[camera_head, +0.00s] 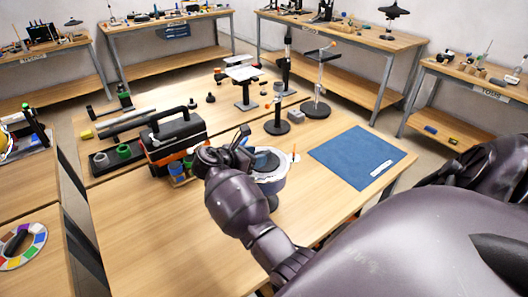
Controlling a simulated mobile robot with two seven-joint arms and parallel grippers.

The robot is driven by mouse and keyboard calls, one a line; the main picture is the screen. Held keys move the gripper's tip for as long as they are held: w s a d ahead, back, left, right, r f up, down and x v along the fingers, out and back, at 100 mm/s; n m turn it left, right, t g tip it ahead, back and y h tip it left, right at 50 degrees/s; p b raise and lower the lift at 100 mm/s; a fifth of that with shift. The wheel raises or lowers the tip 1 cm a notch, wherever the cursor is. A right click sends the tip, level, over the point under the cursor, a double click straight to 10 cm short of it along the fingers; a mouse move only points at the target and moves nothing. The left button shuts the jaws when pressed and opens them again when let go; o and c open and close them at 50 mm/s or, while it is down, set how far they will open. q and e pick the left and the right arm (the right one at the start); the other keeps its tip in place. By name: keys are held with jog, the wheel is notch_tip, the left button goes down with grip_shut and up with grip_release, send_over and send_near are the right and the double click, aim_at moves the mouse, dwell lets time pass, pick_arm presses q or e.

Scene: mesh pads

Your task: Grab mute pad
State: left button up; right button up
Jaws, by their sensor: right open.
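A round drum-like object with a pale rim (276,181) and a dark top stands on the near table, partly hidden behind my right gripper. The dark disc on its top (266,161) may be the mute pad; I cannot tell for sure. My right gripper (232,145) is open at the left of this object, overlapping it in the picture. Whether it touches it cannot be told. My right arm comes in from the lower right. My left gripper is not in view.
A black and orange toolbox (177,133) stands left of the gripper, with blue cups (178,168) in front. A blue mat (358,157) lies at right. Stands with dark bases (277,126) stand behind. The table's front left (150,225) is clear.

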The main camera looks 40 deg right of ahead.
aim_at(272, 164)
jog(key=x, duration=0.3)
jog(key=shift+d+r, duration=0.1)
jog(key=shift+d, duration=0.1)
grip_shut()
jog(key=shift+r, duration=0.1)
